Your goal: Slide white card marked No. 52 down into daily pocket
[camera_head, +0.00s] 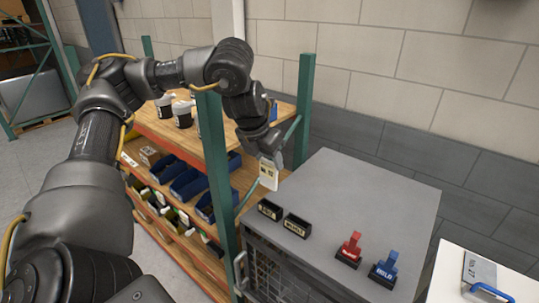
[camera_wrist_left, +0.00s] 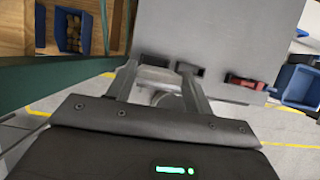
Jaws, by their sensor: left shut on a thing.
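The white card (camera_head: 268,176) hangs upright below my left gripper (camera_head: 268,158) in the head view; its small print is not readable. My left gripper is shut on its upper part. The card is above and left of two small black pockets at the near-left edge of the grey cabinet top, apart from both. The left pocket (camera_head: 269,211) and the right pocket (camera_head: 296,226) carry pale labels too small to read surely. In the left wrist view my gripper fingers (camera_wrist_left: 158,70) reach toward the pockets; the card is not clear there. My right gripper is out of view.
A red holder (camera_head: 350,250) and a blue holder (camera_head: 384,270) stand farther right on the cabinet top (camera_head: 365,195). A green rack post (camera_head: 304,110) rises behind the card, and another (camera_head: 216,175) stands left. The cabinet top's middle is clear.

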